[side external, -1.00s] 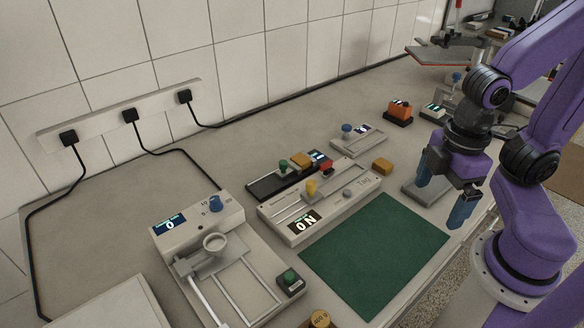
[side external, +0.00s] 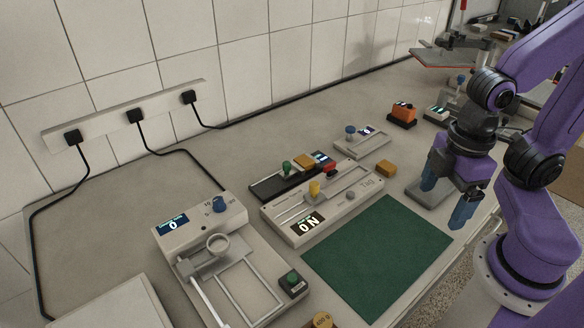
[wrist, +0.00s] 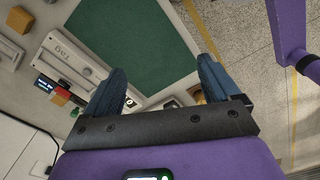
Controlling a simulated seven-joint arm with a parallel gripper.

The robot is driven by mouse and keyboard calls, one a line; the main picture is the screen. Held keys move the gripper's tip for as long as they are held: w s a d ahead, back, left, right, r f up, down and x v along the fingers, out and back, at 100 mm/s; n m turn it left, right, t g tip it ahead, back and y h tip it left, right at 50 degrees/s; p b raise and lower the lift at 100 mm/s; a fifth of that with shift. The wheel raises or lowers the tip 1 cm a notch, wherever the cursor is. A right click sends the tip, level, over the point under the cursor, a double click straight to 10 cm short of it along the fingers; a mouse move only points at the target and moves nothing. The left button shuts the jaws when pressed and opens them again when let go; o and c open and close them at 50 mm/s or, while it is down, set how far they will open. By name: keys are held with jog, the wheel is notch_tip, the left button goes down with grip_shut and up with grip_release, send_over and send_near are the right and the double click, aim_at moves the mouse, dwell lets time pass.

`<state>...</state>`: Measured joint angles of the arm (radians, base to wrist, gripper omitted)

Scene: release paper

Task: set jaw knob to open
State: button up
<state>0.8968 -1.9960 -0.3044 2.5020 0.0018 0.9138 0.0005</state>
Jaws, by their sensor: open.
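My gripper (side external: 446,200) has blue fingers set wide apart, empty, above the right part of the bench. It also shows in the wrist view (wrist: 162,72). I cannot tell for sure which knob is the jaw knob. A blue knob (side external: 219,204) stands on the pale tester (side external: 190,238) at front left, beside a display reading 0. Another blue knob (side external: 350,130) is on a small grey unit (side external: 372,146) farther back. My gripper is apart from all these knobs.
A green mat (side external: 380,255) lies flat and clear in front of the Tag unit. A black tray (side external: 265,188) holds coloured pieces behind it. A mustard block (side external: 386,168) and an orange device (side external: 402,113) stand farther right. A power strip (side external: 120,117) with cables runs along the wall.

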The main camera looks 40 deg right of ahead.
jog(key=shift+w+a, duration=0.15)
jog(key=shift+w, duration=0.05)
jog(key=c, duration=0.5)
jog(key=w+a+m, duration=0.1)
jog(key=w, duration=0.2)
jog(key=w+a+r+m, duration=0.1)
jog(key=w+a, duration=0.1)
jog(key=w, duration=0.2)
jog(key=w+a+r+m, duration=0.1)
jog(key=w+a, duration=0.1)
jog(key=w, duration=0.1)
jog(key=shift+w+a+r, duration=0.2)
jog(key=shift+w+r, duration=0.05)
jog(key=shift+c, duration=0.2)
jog(key=m, duration=0.8)
send_over(287, 163)
notch_tip(287, 163, down, 18)
jog(key=shift+r, duration=0.2)
